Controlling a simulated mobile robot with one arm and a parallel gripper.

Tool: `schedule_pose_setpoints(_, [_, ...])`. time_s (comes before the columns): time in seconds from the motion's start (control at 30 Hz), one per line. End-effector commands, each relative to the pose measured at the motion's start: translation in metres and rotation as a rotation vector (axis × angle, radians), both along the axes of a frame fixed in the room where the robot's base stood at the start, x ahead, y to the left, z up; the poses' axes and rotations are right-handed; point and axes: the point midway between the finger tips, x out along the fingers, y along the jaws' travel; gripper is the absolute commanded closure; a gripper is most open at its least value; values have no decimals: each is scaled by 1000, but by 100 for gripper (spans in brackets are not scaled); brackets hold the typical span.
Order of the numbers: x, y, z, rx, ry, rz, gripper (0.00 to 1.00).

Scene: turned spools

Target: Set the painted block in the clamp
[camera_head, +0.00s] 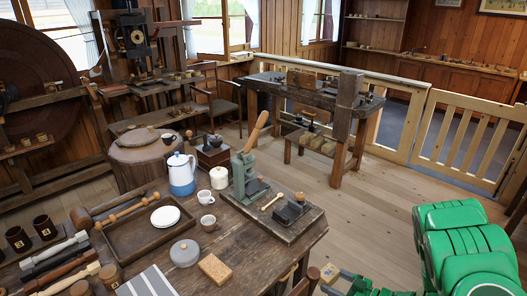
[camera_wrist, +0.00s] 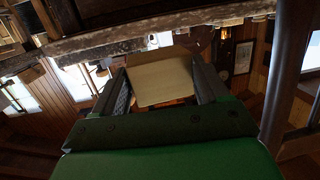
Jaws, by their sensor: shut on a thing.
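My gripper (camera_wrist: 165,92) is shut on a pale block in the wrist view. The block (camera_wrist: 163,82) has a cream face and a tan upper face, and sits between the two dark fingers. In the head view my gripper (camera_head: 338,278) is at the bottom, right of the near table's edge, with the tan block (camera_head: 329,272) at its tip. On the table, a green metal device with a wooden lever (camera_head: 246,170) and a small dark device with a wooden knob (camera_head: 291,210) share a dark board. I cannot tell for certain which is the clamp.
A wooden workbench (camera_head: 300,95) and railing stand behind.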

Motion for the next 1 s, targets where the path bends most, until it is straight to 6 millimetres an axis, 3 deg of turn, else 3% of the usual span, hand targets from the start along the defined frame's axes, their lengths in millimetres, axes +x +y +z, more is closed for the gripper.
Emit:
schedule_pose_setpoints(0.1, [36,1,7,1,-4,-54,58])
schedule_pose_setpoints(0.4, [108,2,30,-1,-4,-193,58])
schedule_pose_setpoints(0.7, [162,8,60,2,-5,-326,58])
schedule_pose_setpoints(1.0, [203,19,93,2,-3,-460,59])
